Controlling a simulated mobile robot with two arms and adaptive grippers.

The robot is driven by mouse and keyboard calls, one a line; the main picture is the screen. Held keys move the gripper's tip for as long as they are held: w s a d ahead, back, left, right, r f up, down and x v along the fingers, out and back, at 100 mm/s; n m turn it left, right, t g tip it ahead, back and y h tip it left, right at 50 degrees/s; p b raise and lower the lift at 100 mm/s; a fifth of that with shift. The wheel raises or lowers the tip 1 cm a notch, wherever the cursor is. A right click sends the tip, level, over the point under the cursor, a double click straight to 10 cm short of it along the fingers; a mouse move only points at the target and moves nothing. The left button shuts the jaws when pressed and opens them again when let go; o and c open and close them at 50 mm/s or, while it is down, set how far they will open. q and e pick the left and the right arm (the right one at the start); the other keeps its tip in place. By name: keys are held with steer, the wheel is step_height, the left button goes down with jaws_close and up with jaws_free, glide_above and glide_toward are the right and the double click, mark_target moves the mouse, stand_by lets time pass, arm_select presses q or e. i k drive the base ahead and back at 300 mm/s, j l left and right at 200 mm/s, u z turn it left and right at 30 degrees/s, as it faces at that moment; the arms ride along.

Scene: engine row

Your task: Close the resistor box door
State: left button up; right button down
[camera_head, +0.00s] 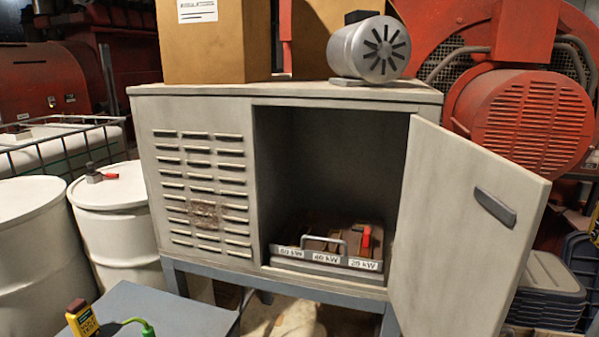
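The resistor box (200,185) is a pale grey metal cabinet with a louvred left panel, standing on blue-grey legs. Its door (460,225) is hinged at the right side of the opening and stands open, swung out toward me. A dark grey handle (495,207) is on the door's visible face, near its free edge. Inside, a unit with a grey handle and a red part (330,250) sits on the floor, with labels such as 40 kW. Neither of my grippers is in view.
Cardboard boxes (205,40) and a silver motor (370,48) stand on top. White drums (115,215) are at left. A low grey-blue surface (165,312) with a yellow tester (82,320) is in front. Stacked dark crates (548,290) and red machinery (525,125) are at right.

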mark_target(457, 270)
steer(key=l+u, duration=0.1)
steer(key=l, duration=0.4)
steer(key=k+l+u, duration=0.15)
steer(key=l, duration=0.3)
steer(key=l+u, duration=0.1)
steer(key=l, duration=0.4)
steer(key=k+l+u, duration=0.1)
steer(key=l, duration=0.35)
steer(key=k, duration=0.1)
